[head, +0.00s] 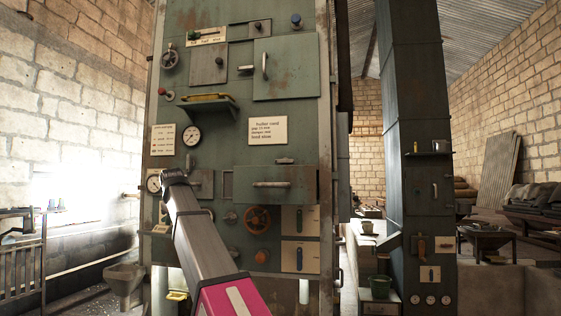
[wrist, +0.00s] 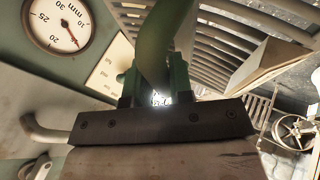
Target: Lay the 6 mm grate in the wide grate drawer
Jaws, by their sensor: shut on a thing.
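My gripper (wrist: 154,78) shows in the wrist view, its two dark green fingers shut on a curved olive-green bar (wrist: 157,40). The bar runs up out of the frame; I cannot tell what it belongs to. In the head view my arm reaches to the left part of the green machine, and the fingers are hidden. Grey slats (wrist: 205,40) fill the upper right of the wrist view; I cannot tell whether they are the 6 mm grate. A wide green drawer-like front (head: 250,184) with a bar handle is shut on the machine, right of my arm's end; no grate label is readable.
A round gauge marked mm (wrist: 62,22) is close on the left in the wrist view. An orange handwheel (head: 257,219), levers and a small shelf (head: 208,106) stick out from the machine. A slatted rack (head: 24,262) and a grey hopper (head: 125,279) stand at the left.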

